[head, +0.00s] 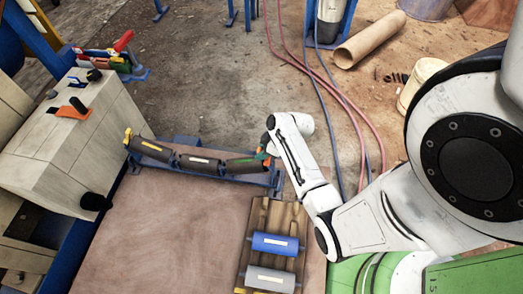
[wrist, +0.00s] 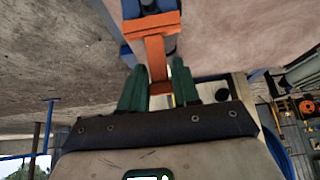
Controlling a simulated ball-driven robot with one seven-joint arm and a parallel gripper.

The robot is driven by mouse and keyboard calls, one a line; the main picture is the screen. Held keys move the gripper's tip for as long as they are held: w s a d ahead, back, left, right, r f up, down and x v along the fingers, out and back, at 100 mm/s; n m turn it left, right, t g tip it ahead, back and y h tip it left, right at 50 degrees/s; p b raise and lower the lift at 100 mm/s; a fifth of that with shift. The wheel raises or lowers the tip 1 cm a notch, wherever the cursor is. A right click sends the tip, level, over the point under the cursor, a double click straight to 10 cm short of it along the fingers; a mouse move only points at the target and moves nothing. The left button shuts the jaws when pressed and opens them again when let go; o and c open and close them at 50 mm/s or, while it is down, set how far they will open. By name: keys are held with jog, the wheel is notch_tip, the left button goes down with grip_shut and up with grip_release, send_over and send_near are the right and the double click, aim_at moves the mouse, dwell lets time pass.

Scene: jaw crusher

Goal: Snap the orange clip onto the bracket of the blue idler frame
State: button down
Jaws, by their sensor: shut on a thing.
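The blue idler frame (head: 230,178) lies across the far edge of the brown belt surface in the head view, carrying dark rollers in a row. My gripper (head: 264,152) is at its right end. In the wrist view my gripper (wrist: 159,80) has green fingers shut on the stem of the orange clip (wrist: 154,48). The clip's wide head points away from the fingers, toward a blue part of the frame (wrist: 131,8), probably the bracket. The head overlaps that part in view; I cannot tell whether they touch. In the head view the clip is mostly hidden.
A wooden pallet (head: 252,232) with a blue roller (head: 275,244) and a grey roller (head: 270,279) lies near my arm. A pale block (head: 60,140) stands left. Hoses (head: 325,85), a cardboard tube (head: 370,40) and a bucket (head: 420,82) are on the floor behind. The belt's middle is clear.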

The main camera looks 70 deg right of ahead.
jog(key=shift+s+f, duration=0.1)
jog(key=shift+f, duration=0.15)
jog(key=c, duration=0.7)
grip_release()
jog(key=shift+c, duration=0.2)
jog(key=shift+r, duration=0.1)
jog(key=p+v, duration=0.1)
jog(key=v, duration=0.9)
jog(key=shift+s+r, duration=0.15)
jog(key=shift+r, duration=0.15)
